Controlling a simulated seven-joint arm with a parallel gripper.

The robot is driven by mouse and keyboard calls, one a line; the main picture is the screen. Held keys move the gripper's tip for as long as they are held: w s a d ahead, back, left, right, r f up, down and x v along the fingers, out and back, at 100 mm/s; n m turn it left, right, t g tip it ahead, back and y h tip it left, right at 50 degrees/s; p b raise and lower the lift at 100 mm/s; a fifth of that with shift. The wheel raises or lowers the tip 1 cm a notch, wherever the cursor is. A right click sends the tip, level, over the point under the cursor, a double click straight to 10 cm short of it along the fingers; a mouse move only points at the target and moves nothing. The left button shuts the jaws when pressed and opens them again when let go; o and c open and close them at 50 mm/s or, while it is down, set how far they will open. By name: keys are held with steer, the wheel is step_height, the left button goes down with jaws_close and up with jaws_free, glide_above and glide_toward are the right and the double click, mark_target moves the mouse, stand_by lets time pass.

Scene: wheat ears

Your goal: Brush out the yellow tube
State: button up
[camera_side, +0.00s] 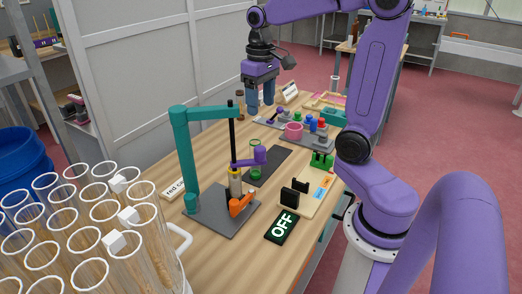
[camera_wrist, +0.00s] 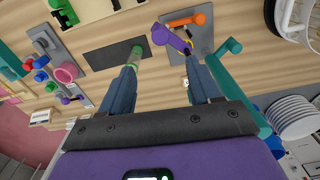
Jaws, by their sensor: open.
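In the side view a tube with a yellow band (camera_side: 235,184) stands upright on a grey base plate (camera_side: 212,222). A purple clamp piece (camera_side: 250,160) and an orange piece (camera_side: 241,205) are beside it. A black rod (camera_side: 232,128) hangs upright at the end of a teal arm (camera_side: 205,113), above the tube. I cannot tell whether its lower end is inside the tube. My gripper (camera_side: 260,98) is open and empty, above and behind this stand. In the wrist view, the purple piece (camera_wrist: 170,38) shows between my gripper's fingers (camera_wrist: 163,65).
A pink cup (camera_side: 293,131) and several coloured knobs are farther back. An OFF sign (camera_side: 282,226) lies in front. Clear tubes (camera_side: 95,232) fill the left foreground.

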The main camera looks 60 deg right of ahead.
mark_target(261, 148)
step_height(261, 148, down, 16)
steer(key=shift+r, duration=0.15)
stand_by(0.3)
jaws_close()
